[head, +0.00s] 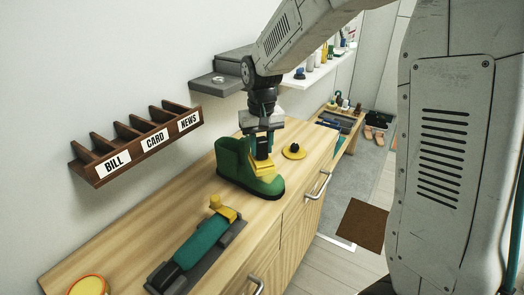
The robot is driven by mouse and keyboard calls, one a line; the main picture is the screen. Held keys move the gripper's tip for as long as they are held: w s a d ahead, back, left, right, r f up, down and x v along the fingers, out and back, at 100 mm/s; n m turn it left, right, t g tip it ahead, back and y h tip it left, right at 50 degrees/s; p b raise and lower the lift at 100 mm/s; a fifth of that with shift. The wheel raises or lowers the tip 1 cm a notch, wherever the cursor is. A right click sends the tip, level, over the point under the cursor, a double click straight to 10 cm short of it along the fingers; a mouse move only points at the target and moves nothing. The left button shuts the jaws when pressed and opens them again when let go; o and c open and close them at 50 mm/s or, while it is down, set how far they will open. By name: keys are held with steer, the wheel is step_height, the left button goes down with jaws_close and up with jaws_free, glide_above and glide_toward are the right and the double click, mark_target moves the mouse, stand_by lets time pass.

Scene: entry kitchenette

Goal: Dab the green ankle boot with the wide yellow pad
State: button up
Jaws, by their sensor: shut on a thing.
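The green ankle boot (232,164) stands upright on the wooden cabinet top, with its dark sole down and its toe toward the right front. My gripper (263,153) points down over the boot's front part, just right of the shaft. It is shut on the wide yellow pad (262,169), by its dark grip. The pad is at the boot's instep and toe and looks to be touching it, though I cannot tell for sure. The gripper hides part of the boot's shaft and the pad's upper side.
A round yellow pad with a dark knob (293,152) lies right of the boot. A teal and grey tool with a yellow end (202,246) lies in front. A wooden letter rack (140,146) and a grey shelf (217,82) are on the wall. A yellow round thing (88,286) is at lower left.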

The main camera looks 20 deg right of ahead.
steer(key=shift+r, duration=0.1)
steer(key=shift+r, duration=1.4)
